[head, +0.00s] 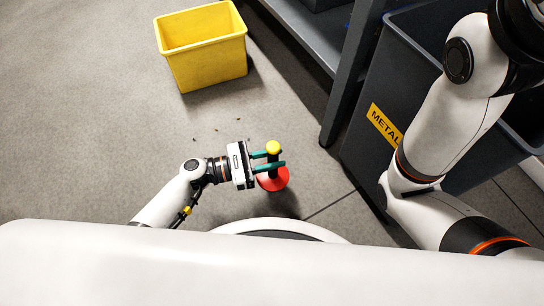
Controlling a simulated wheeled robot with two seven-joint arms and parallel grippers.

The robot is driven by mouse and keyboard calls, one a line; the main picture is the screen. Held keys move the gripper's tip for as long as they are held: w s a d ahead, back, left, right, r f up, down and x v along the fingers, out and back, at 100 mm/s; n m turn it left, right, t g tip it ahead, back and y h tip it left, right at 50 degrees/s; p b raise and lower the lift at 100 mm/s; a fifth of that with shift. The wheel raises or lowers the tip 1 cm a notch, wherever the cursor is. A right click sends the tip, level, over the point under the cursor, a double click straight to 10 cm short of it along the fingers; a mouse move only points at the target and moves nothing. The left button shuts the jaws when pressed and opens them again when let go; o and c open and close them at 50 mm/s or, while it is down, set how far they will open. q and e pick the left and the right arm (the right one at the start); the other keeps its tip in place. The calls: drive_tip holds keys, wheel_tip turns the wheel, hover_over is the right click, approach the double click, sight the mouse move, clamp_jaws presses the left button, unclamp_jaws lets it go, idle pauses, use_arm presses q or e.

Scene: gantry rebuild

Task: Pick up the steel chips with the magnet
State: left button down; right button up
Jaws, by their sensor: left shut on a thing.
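My left gripper (272,159) has its green fingers closed around the dark stem of the magnet. The magnet has a yellow knob (273,147) on top and a red round base (274,181). The magnet looks upright; whether its base touches the floor I cannot tell. Several tiny steel chips (216,129) lie scattered on the floor to the left of the magnet and below the yellow bin in the picture. My right arm is at the right of the head view, but its gripper is out of sight.
A yellow bin (207,72), empty as far as I see, stands on the grey floor at the top. A dark bin labelled METAL (384,125) is at the right, beside a grey shelf frame (345,85). The floor at the left is clear.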

use_arm(q)
drive_tip(key=shift+r, duration=0.4)
drive_tip(key=w+a+b, duration=0.4)
drive_tip(key=w, duration=0.5)
drive_tip(key=w+a+b, duration=0.4)
drive_tip(key=w, duration=0.4)
drive_tip(key=shift+w+a+b, duration=0.25)
drive_tip(key=shift+w+b, duration=0.1)
idle(0.5)
drive_tip(key=shift+f, duration=0.15)
